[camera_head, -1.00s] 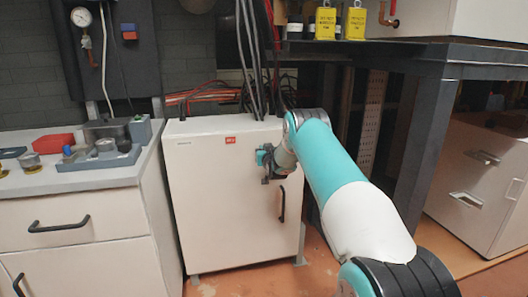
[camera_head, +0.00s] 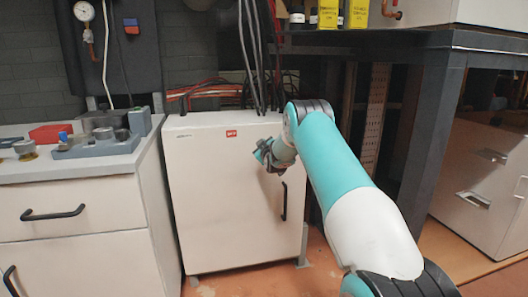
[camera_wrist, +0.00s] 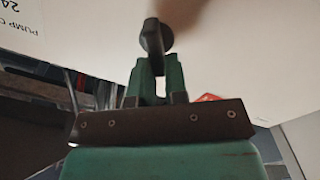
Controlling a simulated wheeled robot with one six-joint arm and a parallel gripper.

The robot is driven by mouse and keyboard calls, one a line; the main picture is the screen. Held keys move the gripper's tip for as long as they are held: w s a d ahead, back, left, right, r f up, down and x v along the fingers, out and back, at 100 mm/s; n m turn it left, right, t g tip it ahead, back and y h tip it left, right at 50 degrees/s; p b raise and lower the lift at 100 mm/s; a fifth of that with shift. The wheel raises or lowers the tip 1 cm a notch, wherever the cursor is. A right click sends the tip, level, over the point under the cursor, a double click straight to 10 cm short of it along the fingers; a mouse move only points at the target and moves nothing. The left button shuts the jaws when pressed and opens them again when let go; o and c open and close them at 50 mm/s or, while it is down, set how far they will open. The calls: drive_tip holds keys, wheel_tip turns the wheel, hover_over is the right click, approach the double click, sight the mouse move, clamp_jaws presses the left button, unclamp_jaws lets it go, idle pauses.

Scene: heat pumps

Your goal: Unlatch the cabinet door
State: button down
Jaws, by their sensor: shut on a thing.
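The white cabinet (camera_head: 225,210) stands on the floor with its door shut. A black vertical handle (camera_head: 284,201) is on the door's right side. My gripper (camera_head: 265,155) is at the upper right part of the door, left of and above that handle. In the wrist view, my gripper's green fingers (camera_wrist: 159,75) are closed around the narrow part of a dark, round-ended latch piece (camera_wrist: 153,35). That piece lies against the pale surface of the door. In the head view my gripper hides the latch.
A counter with drawers (camera_head: 70,210) stands close on the left, with tools on top. A dark metal table (camera_head: 445,60) stands on the right. Cables (camera_head: 252,75) hang behind the cabinet. Open floor shows before the cabinet's lower right corner.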

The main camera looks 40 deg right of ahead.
drive_tip(key=shift+w+a+f+n+b, duration=0.1)
drive_tip(key=shift+f+n+b, duration=0.15)
drive_tip(key=shift+n+b, duration=1.05)
drive_tip(key=shift+w+a+f+n+b, duration=0.2)
drive_tip(key=shift+n+b, duration=0.4)
drive_tip(key=shift+n, duration=1.45)
drive_tip(key=shift+s+a+f+n+b, duration=0.1)
drive_tip(key=shift+f+n+b, duration=0.2)
drive_tip(key=shift+n+b, duration=1)
drive_tip(key=shift+n+p, duration=0.3)
drive_tip(key=shift+n, duration=0.25)
drive_tip(key=c, duration=1.1)
unclamp_jaws()
drive_tip(key=shift+c, duration=0.2)
